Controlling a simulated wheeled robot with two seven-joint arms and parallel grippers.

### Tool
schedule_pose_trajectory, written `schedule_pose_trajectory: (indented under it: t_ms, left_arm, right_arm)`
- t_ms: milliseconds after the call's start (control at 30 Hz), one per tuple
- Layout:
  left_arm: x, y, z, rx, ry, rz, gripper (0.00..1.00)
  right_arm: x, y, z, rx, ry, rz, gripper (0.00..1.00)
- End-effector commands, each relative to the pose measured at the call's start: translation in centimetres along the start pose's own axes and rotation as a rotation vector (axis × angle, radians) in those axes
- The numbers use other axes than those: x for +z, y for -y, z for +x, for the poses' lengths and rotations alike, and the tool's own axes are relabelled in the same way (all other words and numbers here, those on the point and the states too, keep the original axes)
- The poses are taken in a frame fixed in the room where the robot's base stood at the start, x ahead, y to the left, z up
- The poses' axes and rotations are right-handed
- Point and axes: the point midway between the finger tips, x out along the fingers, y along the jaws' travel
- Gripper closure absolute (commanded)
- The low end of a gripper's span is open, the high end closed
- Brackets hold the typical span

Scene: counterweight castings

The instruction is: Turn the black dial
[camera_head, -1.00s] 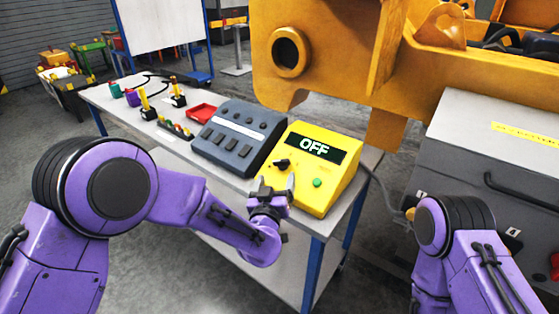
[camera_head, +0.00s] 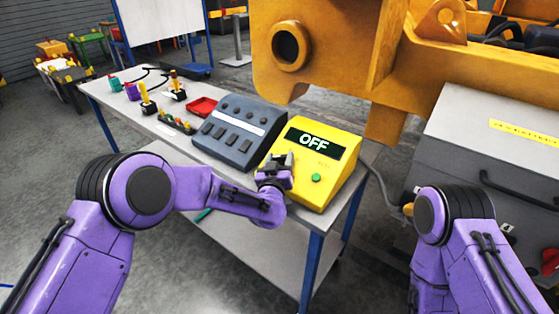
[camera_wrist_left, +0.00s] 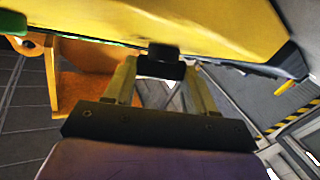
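The yellow control box (camera_head: 334,169) stands at the near right end of the table, its display (camera_head: 310,141) reading OFF. A green button (camera_head: 316,178) is on its sloped face. My left gripper (camera_head: 277,160) is at the lower left of that face and hides the black dial in the head view. In the left wrist view the black dial (camera_wrist_left: 161,66) sits between the fingertips of my left gripper (camera_wrist_left: 160,75); both fingers appear to touch its sides, partly closed. My right arm (camera_head: 455,230) comes in at lower right; its gripper is out of frame.
A dark grey switch box (camera_head: 238,130) stands close left of the yellow box. A red tray (camera_head: 202,107) and several small levers lie farther left on the table (camera_head: 117,112). A large orange casting (camera_head: 330,50) hangs behind; a grey cabinet (camera_head: 490,150) stands right.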

Motion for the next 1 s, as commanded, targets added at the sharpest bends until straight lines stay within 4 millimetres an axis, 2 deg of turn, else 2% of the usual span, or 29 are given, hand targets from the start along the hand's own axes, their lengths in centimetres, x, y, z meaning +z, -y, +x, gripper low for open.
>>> schedule_pose_trajectory:
  t_ms: [167, 367, 800, 1000]
  left_arm:
    - [0.1, 0.1, 0.0, 0.016, 0.000, 0.007, 0.75]
    - [0.4, 0.3, 0.0, 0.088, -0.001, 0.044, 0.75]
    - [0.5, 1.0, 0.2, 0.428, -0.002, 0.209, 0.75]
    - [0.2, 1.2, 0.3, 0.594, 0.000, 0.288, 0.75]
  right_arm:
    - [0.2, 0.0, 0.4, 0.000, 0.000, 0.000, 0.57]
    - [0.7, 0.2, 1.8, 0.000, 0.000, 0.000, 0.57]
    - [2.9, 0.6, 6.9, 0.000, 0.000, 0.000, 0.57]
    - [3.4, 0.8, 8.3, 0.000, 0.000, 0.000, 0.57]
